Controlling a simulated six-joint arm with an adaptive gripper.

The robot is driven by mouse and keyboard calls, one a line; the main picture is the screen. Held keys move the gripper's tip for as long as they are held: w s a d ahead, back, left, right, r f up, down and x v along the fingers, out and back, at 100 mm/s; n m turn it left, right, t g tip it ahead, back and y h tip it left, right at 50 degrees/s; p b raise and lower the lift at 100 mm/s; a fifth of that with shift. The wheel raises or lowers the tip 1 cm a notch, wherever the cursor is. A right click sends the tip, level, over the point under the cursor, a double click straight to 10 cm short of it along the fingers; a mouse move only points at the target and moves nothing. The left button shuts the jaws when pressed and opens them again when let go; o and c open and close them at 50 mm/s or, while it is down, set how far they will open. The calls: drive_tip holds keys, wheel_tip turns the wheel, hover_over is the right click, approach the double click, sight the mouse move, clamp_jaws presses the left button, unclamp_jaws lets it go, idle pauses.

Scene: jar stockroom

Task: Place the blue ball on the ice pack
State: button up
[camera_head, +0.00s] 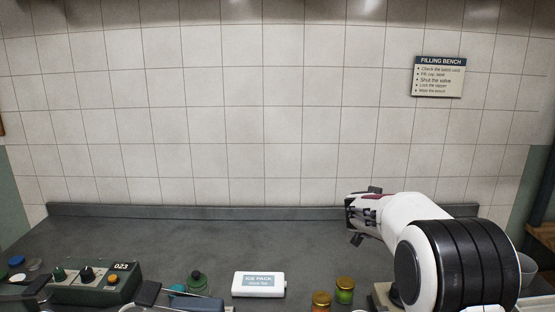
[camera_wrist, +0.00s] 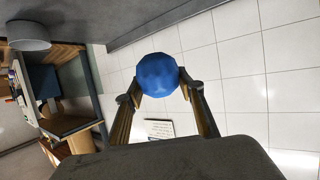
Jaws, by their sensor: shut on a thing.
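The blue ball (camera_wrist: 157,75) is held between the two fingertips of my gripper (camera_wrist: 158,84) in the wrist view. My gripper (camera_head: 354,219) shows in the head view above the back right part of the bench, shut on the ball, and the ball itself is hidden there. The white ice pack (camera_head: 259,284) with its label lies flat on the bench, to the left of and nearer than my gripper. Nothing is seen on top of it.
The grey bench (camera_head: 150,240) is clear at the back. A green control box (camera_head: 85,284) stands at the left. A green-capped bottle (camera_head: 197,283) is left of the ice pack.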

drive_tip(key=s+a+f+n+t+y, duration=0.1)
drive_tip(key=s+a+f+n+y, duration=0.1)
drive_tip(key=s+a+f, duration=0.3)
drive_tip(key=s+a+f+n+y, duration=0.3)
drive_tip(key=s+a+f, duration=0.3)
drive_tip(key=s, duration=0.7)
drive_tip(key=shift+a+f+n+t+y, duration=0.3)
drive_tip(key=shift+a+t+y, duration=0.1)
drive_tip(key=shift+y, duration=0.2)
drive_tip(key=shift+s, duration=0.1)
idle(0.4)
drive_tip(key=w+a+n+y, duration=0.1)
drive_tip(key=w+a, duration=0.3)
drive_tip(key=a, duration=0.3)
drive_tip(key=w+a+n+y, duration=0.1)
drive_tip(key=w+a, duration=0.3)
drive_tip(key=a, duration=0.4)
drive_tip(key=w+a+n+g+y, duration=0.1)
drive_tip(key=w+a+n+y, duration=0.1)
drive_tip(key=w+a, duration=0.3)
drive_tip(key=a, duration=0.3)
drive_tip(key=shift+r+y, duration=0.25)
drive_tip(key=shift+y, duration=0.15)
drive_tip(key=shift+w, duration=0.1)
